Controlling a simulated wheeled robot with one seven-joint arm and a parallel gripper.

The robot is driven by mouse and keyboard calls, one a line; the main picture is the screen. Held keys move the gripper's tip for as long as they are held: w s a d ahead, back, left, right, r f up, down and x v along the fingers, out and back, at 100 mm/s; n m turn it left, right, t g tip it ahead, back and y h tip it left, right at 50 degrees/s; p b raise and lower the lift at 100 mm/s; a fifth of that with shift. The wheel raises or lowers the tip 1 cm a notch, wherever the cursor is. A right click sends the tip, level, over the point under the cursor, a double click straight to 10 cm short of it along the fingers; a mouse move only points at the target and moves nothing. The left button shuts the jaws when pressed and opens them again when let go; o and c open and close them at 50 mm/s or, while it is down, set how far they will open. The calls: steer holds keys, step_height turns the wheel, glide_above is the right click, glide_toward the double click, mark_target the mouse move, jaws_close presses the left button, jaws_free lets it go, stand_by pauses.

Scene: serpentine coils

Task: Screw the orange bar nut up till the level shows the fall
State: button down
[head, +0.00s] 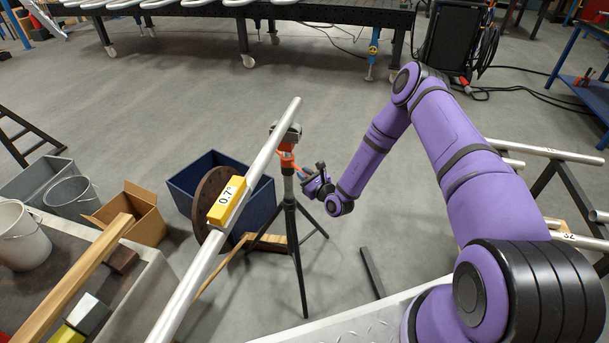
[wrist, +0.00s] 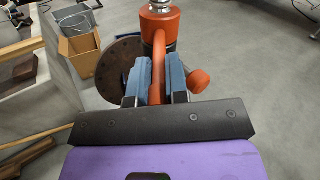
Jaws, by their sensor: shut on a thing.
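The orange bar nut (head: 287,158) sits on the black tripod stand (head: 291,215), under the stand's head. In the wrist view the nut's orange collar (wrist: 160,25) is at the top, and one orange bar (wrist: 158,66) comes from it toward me. My gripper (head: 302,174) is right of the stand, its blue-grey fingers (wrist: 158,80) shut on that bar. A round orange knob (wrist: 198,81) is just right of the fingers. The silver pipe (head: 262,160) rests on the stand's head and slopes across the view. The yellow level (head: 227,201) on the pipe reads 0.7°.
A dark blue bin (head: 258,207) and a brown reel (head: 207,196) stand behind and left of the tripod. A cardboard box (head: 140,213) and buckets are further left. More pipes (head: 545,152) lie on a rack at the right. The floor behind is mostly clear.

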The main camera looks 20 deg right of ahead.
steer(key=shift+s+f, duration=0.1)
steer(key=c, duration=1.1)
jaws_free()
steer(key=v, duration=1)
steer(key=shift+s+d, duration=0.15)
steer(key=shift+s, duration=0.2)
